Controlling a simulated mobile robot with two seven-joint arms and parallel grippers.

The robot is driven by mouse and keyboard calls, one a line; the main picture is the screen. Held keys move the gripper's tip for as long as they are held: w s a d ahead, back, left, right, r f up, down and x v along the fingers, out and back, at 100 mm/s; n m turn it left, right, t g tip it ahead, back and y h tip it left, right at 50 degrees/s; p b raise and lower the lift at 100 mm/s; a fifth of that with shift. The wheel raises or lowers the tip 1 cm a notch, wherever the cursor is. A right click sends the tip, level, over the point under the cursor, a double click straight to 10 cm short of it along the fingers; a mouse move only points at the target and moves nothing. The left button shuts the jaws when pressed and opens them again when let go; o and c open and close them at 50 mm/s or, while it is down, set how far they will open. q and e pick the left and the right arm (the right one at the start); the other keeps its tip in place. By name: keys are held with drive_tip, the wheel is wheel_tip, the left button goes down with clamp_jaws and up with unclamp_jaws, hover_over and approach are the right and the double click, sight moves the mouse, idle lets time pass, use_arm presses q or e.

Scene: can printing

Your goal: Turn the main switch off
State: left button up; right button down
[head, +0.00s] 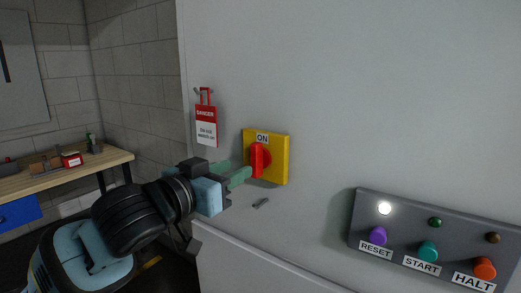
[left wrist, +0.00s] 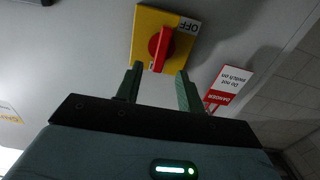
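The main switch is a red handle (head: 257,160) on a yellow plate (head: 281,160), fixed to a grey cabinet front. The handle stands upright, its upper end toward the ON label (head: 262,139). In the left wrist view the red handle (left wrist: 161,47) is also seen, with an OFF label (left wrist: 188,24) on the plate. My left gripper (head: 236,170) is open in front of the switch. In the left wrist view its two fingers (left wrist: 159,77) are spread, with the handle's near end between the tips; I cannot tell whether they touch it. My right gripper is not in view.
A red and white DANGER tag (head: 206,126) hangs left of the switch. A workbench (head: 105,160) stands at left.

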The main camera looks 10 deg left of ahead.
sight(253, 150)
use_arm(q)
drive_tip(key=shift+w+d+r, duration=0.35)
drive_tip(key=shift+w+d, duration=0.05)
drive_tip(key=shift+w, duration=0.75)
drive_tip(key=shift+w+d+r, duration=0.4)
drive_tip(key=shift+w+d, duration=0.05)
drive_tip(key=shift+w, duration=0.65)
drive_tip(key=shift+w+d+r, duration=0.35)
drive_tip(key=shift+w+d, duration=0.05)
drive_tip(key=shift+w, duration=0.75)
clamp_jaws()
